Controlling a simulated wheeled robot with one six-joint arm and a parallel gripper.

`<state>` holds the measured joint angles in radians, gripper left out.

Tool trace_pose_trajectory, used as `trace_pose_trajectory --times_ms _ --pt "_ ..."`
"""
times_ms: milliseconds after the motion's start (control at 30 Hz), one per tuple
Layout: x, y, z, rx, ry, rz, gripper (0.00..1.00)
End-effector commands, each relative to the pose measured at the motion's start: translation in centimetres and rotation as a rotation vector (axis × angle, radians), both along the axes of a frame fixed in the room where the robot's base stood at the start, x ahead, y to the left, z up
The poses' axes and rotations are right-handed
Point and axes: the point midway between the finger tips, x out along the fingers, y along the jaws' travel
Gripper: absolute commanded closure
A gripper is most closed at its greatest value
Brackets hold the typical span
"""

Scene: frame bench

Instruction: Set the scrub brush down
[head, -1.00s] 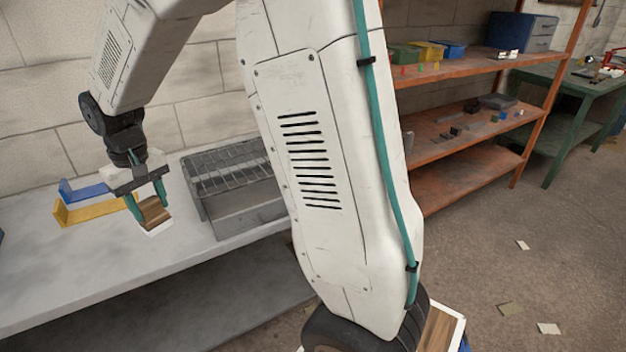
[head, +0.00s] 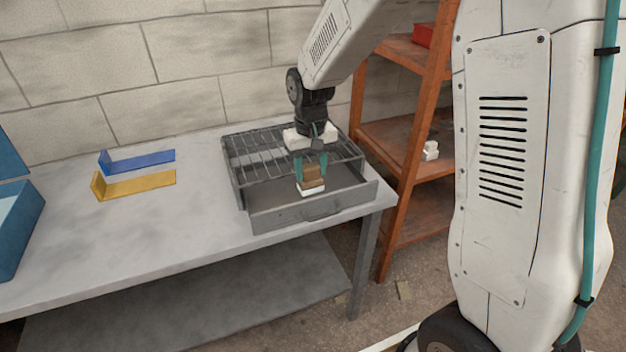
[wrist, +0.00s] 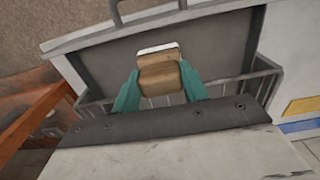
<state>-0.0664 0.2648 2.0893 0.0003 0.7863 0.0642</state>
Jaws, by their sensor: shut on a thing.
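The scrub brush (head: 312,186) has a wooden body and a white underside. My gripper (head: 311,167) is shut on it, with a teal finger on each side, and points down. The brush is over the open grey drawer (head: 270,222) below the wire rack (head: 262,152). In the wrist view, the brush (wrist: 160,78) sits between the fingertips of my gripper (wrist: 160,88), with the drawer floor (wrist: 212,48) behind it. I cannot tell whether the brush touches the drawer floor.
A blue bracket (head: 140,161) and a yellow bracket (head: 136,186) lie on the grey bench (head: 130,240), left of the rack. A blue box (head: 18,235) stands at the far left. An orange shelf (head: 400,150) stands right of the bench. Bare benchtop lies left of the drawer.

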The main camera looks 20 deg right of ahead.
Motion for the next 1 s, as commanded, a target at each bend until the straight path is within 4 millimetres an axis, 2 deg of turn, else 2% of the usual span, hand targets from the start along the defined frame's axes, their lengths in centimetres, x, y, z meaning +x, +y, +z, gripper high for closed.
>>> trace_pose_trajectory --times_ms 333,700,733,800,1000 --pt "0.0 -0.1 -3.9 0.0 0.001 -0.002 0.75" --pt "0.0 -0.2 -4.3 0.0 -0.001 -0.002 0.75" --pt "0.0 -0.2 -4.4 0.0 -0.001 -0.002 0.54" --pt "0.0 -0.2 -4.3 0.0 -0.001 -0.002 0.35" --pt "0.0 -0.2 -4.3 0.0 -0.001 -0.003 0.35"
